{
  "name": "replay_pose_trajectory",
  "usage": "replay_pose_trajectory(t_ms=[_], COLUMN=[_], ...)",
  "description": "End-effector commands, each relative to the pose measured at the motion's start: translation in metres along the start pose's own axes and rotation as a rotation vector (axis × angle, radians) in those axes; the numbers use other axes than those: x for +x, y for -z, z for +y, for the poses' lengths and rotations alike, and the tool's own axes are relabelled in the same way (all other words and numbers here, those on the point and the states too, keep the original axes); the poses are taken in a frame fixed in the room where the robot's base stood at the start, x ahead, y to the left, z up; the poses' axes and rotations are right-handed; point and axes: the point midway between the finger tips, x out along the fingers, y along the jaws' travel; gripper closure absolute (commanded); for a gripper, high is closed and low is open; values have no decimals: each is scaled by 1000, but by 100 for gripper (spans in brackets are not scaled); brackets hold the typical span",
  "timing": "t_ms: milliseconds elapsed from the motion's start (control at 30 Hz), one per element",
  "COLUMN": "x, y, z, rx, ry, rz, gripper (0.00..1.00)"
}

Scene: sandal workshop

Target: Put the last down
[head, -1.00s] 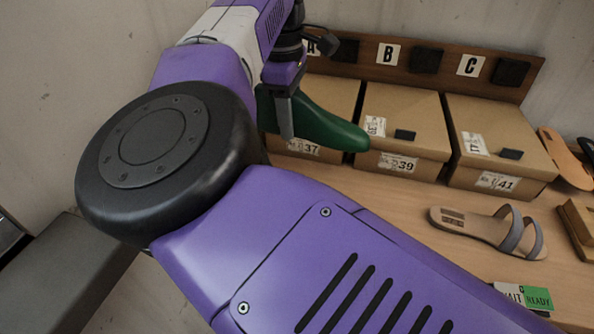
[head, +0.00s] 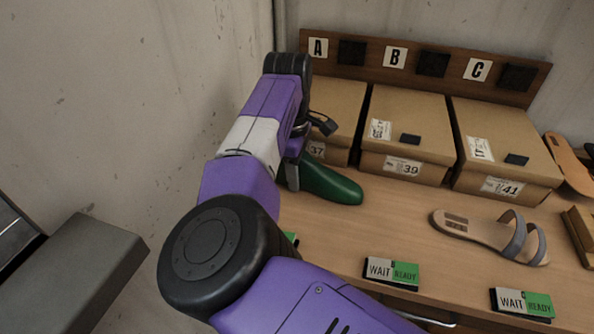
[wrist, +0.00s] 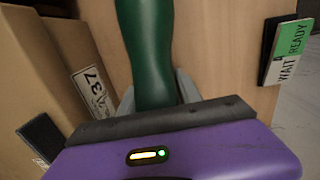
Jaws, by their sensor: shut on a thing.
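The green last (head: 330,185) is held in my gripper (head: 293,172), low over the left part of the bench, in front of the box marked 37. In the wrist view the last (wrist: 150,50) runs up between the two grey fingers of my gripper (wrist: 156,95), which is shut on it. Part of the last is hidden behind my gripper in the head view. I cannot tell whether the last touches the bench top.
Boxes marked 37 (head: 330,110), 39 (head: 405,130) and 41 (head: 505,150) stand along the back under a board lettered A, B, C (head: 440,65). A grey-strapped sandal (head: 485,233) lies at right. WAIT/READY signs (head: 392,272) line the front edge. Bench space before box 39 is clear.

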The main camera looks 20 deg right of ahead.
Motion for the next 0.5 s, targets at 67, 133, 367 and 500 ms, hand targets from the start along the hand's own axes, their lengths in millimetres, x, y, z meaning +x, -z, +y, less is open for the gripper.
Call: replay_pose_trajectory(t_ms=[67, 133, 367, 500], x=[-1, -1, 3, 2], y=[0, 0, 0, 0], z=[1, 1, 0, 0], rx=[0, 0, 0, 0], ry=[-2, -2, 0, 0], rz=[1, 1, 0, 0], gripper=[99, 99, 55, 37])
